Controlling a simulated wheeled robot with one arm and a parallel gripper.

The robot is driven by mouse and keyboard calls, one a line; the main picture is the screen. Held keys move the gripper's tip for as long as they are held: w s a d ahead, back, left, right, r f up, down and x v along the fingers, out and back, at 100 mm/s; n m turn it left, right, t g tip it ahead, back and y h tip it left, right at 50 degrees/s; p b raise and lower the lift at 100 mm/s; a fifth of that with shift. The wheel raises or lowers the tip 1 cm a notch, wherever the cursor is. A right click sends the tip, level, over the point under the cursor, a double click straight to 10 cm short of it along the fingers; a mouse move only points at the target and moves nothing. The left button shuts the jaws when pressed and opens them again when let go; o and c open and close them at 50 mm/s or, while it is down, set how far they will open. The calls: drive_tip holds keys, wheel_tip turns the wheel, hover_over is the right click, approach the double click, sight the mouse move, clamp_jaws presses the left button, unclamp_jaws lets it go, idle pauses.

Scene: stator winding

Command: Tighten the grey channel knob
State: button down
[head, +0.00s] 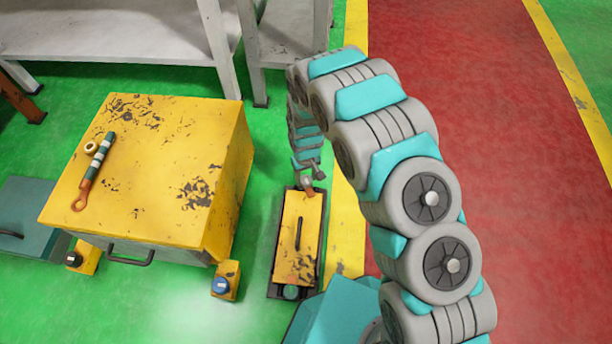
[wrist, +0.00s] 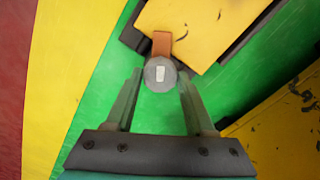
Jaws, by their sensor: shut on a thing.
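The grey channel knob (wrist: 159,74) is a round disc with a pale rectangular mark on its face. It sits at the end of an orange-brown piece (wrist: 162,43) by the edge of the yellow channel cover (wrist: 205,22). My gripper (wrist: 159,80) is shut on the knob, one finger on each side. In the head view, my gripper (head: 311,171) is at the far end of the channel cover (head: 298,237), which lies low on the floor in a dark frame. The knob (head: 307,185) shows there only as a small grey spot, partly hidden.
A blue knob (head: 221,285) on a yellow block is in front. Grey tables (head: 120,30) stand behind. Green floor lies between cabinet and channel.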

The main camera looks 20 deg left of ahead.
sight(306, 180)
drive_tip(key=m, duration=0.4)
drive_tip(key=shift+w+r+m, duration=0.1)
drive_tip(key=shift+m, duration=0.3)
idle(0.4)
drive_tip(key=shift+c, duration=1.4)
unclamp_jaws()
drive_tip(key=shift+r+p, duration=0.3)
drive_tip(key=shift+r, duration=3.55)
drive_tip(key=shift+r, duration=0.1)
